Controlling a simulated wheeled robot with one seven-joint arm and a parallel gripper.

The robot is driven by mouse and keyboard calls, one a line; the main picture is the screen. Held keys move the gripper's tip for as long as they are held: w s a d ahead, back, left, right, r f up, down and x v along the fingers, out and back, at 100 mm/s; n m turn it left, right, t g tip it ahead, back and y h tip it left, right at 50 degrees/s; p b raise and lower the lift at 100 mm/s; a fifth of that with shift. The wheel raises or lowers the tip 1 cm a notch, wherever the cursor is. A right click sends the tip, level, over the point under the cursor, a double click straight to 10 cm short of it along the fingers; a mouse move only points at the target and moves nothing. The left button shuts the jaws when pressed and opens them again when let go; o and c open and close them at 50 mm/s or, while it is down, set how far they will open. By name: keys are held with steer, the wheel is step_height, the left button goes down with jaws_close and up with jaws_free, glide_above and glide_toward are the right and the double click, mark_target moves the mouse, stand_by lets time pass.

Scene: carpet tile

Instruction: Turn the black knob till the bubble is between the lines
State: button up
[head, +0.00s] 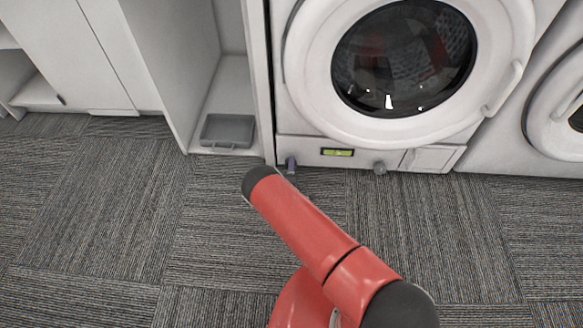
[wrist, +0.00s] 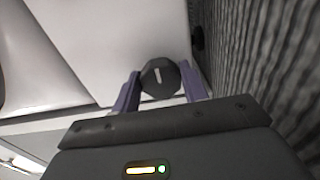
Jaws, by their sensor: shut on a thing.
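The black knob (wrist: 160,76), round with a white pointer line, sits low at the front of the washer in the wrist view. My gripper (wrist: 160,88) has its two purple fingers on either side of the knob and is shut on it. In the head view one purple fingertip of my gripper (head: 291,164) shows at the washer's lower left corner; the knob there is hidden. A level with a yellow-green vial (head: 337,152) is set in the washer's lower panel. The bubble and lines are too small to make out.
The washer (head: 297,100) has a round glass door. A grey knob (head: 380,167) is at the panel's lower middle. A grey tray (head: 228,131) lies in the open cabinet bay to the left. Another machine (head: 548,105) stands at the right. The carpet in front is clear.

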steer(key=o, duration=0.9)
steer(key=shift+o, duration=0.2)
steer(key=shift+s, duration=0.1)
steer(key=s+p, duration=0.1)
steer(key=s, duration=0.6)
steer(key=shift+s+a, duration=0.1)
steer(key=shift+s, duration=0.25)
